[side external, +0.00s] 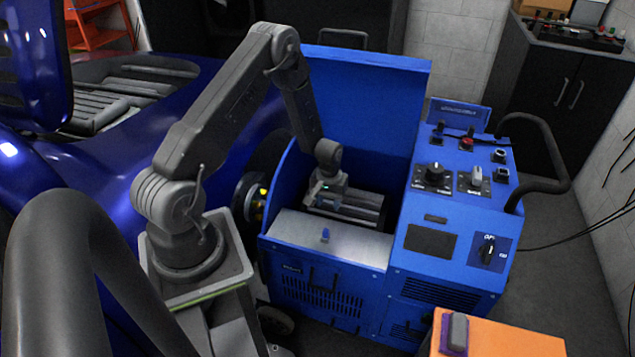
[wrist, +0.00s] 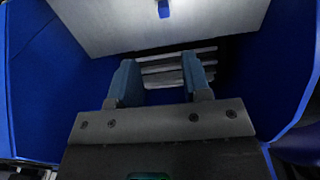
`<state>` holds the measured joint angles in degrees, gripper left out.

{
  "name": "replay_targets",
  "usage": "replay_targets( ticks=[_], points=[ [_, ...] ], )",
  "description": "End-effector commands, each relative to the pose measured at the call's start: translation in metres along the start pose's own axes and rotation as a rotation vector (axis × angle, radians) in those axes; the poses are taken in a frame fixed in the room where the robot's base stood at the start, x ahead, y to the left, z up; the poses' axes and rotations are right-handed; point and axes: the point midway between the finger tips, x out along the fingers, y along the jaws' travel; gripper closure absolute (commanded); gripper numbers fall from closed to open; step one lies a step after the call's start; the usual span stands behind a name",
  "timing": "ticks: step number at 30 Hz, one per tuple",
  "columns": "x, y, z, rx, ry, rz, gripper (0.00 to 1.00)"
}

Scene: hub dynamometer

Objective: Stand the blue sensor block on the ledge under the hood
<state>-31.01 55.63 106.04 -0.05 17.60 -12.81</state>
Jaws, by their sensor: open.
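The small blue sensor block (side external: 325,235) stands on the silver ledge (side external: 360,240) at the front of the blue machine, under the raised hood (side external: 368,100). In the wrist view the block (wrist: 164,8) is cut off by the top edge, on the pale ledge plate (wrist: 110,22). My gripper (side external: 316,198) is behind the ledge, down in the machine's open bay. In the wrist view my gripper (wrist: 160,80) has its two blue-padded fingers spread with nothing between them. The block is beyond the fingertips, apart from them.
Grey ribbed slats (side external: 350,207) lie in the bay below my gripper. Blue bay walls (wrist: 265,75) close in on both sides. A control panel (side external: 450,190) with knobs stands to the right. A blue car (side external: 150,110) is at the left. An orange box (side external: 500,338) is at the front right.

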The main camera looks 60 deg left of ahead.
Motion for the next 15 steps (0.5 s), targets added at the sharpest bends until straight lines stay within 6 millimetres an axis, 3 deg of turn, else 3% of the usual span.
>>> replay_targets(
  ticks=[3, 7, 11, 15],
  points=[
    [-0.051, 0.020, -0.004, 0.062, 0.048, 0.012, 0.56],
    [-0.121, 0.045, 0.008, 0.153, 0.102, 0.028, 0.56],
    [-0.187, 0.065, 0.032, 0.245, 0.154, 0.046, 0.56],
    [-0.249, 0.078, 0.069, 0.343, 0.212, 0.068, 0.56]
  ],
)
